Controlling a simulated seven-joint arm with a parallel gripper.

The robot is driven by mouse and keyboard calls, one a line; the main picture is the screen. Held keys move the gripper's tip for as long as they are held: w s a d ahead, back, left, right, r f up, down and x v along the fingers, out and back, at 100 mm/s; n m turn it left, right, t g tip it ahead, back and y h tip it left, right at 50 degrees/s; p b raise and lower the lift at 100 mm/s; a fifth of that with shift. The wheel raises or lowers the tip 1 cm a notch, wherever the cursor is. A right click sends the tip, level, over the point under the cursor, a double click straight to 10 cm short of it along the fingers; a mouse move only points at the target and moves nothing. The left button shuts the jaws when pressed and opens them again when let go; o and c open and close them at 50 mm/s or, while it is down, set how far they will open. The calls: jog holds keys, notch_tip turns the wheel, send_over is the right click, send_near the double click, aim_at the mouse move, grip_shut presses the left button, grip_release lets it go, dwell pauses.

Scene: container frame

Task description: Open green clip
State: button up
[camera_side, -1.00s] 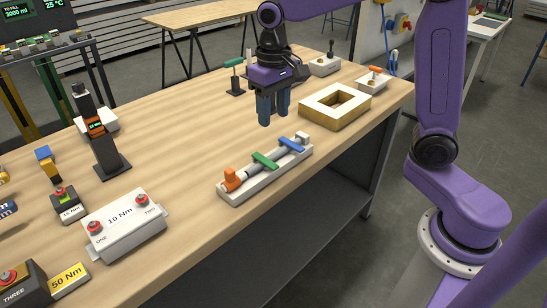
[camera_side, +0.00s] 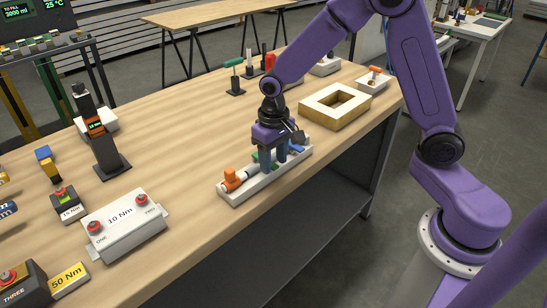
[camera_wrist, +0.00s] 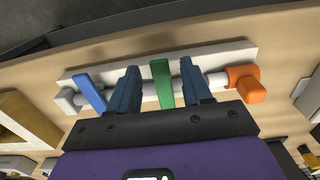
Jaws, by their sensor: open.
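The green clip (camera_wrist: 162,84) is a flat green lever across a white tube on a white base plate (camera_wrist: 215,53). In the wrist view it stands between the two blue-grey fingers of my gripper (camera_wrist: 161,92), with a gap on each side. My gripper is open and straddles the clip. In the side view my gripper (camera_side: 273,160) is low over the fixture and hides most of the green clip (camera_side: 257,156). A blue clip (camera_wrist: 89,92) lies on the same tube, left of the fingers in the wrist view. An orange fitting (camera_wrist: 247,83) sits at the tube's right end.
A white and wooden square frame (camera_side: 335,106) stands on the bench behind the fixture. A white two-button box (camera_side: 124,226) is at the front left. The bench (camera_side: 185,150) between the fixture and the dark upright tool (camera_side: 101,132) is clear.

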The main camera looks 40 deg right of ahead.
grip_shut()
jog(key=shift+r, duration=0.1)
jog(key=r+g, duration=0.1)
jog(key=g, duration=0.1)
jog(key=w+r+g, duration=0.1)
jog(key=g, duration=0.1)
jog(key=shift+w, duration=0.3)
jog(key=shift+w+r+g, duration=0.3)
jog(key=shift+w+g, duration=0.15)
jog(key=shift+g, duration=0.45)
jog(key=shift+w+r+g, duration=0.35)
jog(key=shift+w+g, duration=0.15)
jog(key=shift+g, duration=0.4)
jog(key=shift+w+r+g, duration=0.3)
jog(key=shift+w+g, duration=0.15)
jog(key=shift+g, duration=0.45)
